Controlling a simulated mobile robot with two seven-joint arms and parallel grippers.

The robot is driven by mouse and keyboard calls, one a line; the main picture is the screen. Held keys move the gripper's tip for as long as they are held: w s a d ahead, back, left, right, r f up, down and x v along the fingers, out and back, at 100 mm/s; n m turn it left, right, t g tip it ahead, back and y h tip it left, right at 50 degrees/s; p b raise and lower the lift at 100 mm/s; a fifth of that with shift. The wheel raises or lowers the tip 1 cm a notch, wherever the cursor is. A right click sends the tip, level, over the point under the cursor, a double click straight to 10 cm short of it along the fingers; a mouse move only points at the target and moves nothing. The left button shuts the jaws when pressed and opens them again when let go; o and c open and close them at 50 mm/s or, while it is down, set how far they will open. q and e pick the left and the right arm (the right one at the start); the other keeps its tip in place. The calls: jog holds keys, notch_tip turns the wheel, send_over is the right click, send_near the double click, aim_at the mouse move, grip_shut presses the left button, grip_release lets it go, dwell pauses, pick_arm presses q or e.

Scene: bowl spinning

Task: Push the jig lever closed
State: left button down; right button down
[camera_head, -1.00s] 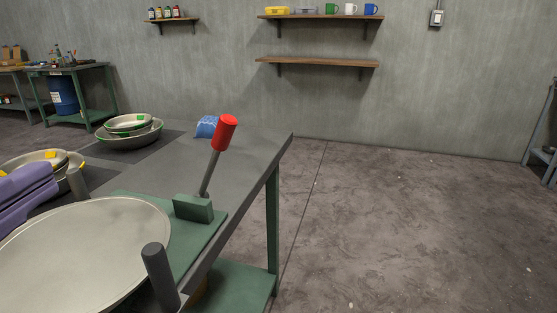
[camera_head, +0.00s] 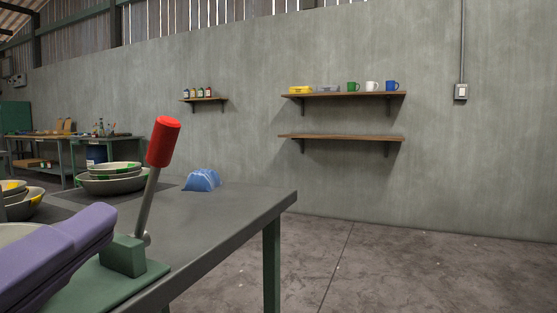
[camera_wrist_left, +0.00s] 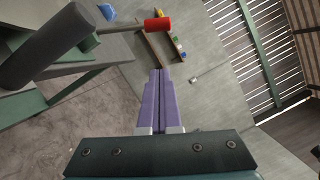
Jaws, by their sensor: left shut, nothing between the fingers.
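The jig lever has a red grip (camera_head: 163,142) on a grey rod that rises from a green block (camera_head: 122,255). It stands up, leaning slightly right. The block sits on the green jig base (camera_head: 105,290) at the table's near edge. My left gripper (camera_head: 103,218), with purple fingers, is shut and empty, its tips left of the lever rod and just above the block. I cannot tell if they touch it. In the left wrist view the shut fingers (camera_wrist_left: 158,78) point up, and the red grip (camera_wrist_left: 158,24) lies beyond their tips. My right gripper is not in view.
Stacked bowls (camera_head: 110,178) and a blue cloth-like item (camera_head: 202,180) sit farther back on the grey table (camera_head: 215,215). A pale round plate (camera_head: 12,233) is mostly hidden by my gripper. A dark peg (camera_wrist_left: 45,48) shows in the left wrist view. Floor right of the table is clear.

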pick_arm(q)
jog(key=shift+w, duration=0.15)
jog(key=p, duration=0.2)
send_near(155, 158)
jog(key=w+d, duration=0.4)
jog(key=d, duration=0.1)
jog(key=shift+w+a+r, duration=0.75)
jog(key=shift+w+a, duration=0.15)
jog(key=shift+a, duration=0.05)
jog(key=shift+w+a+r, duration=0.15)
jog(key=shift+w+a, duration=0.25)
jog(key=shift+w, duration=0.05)
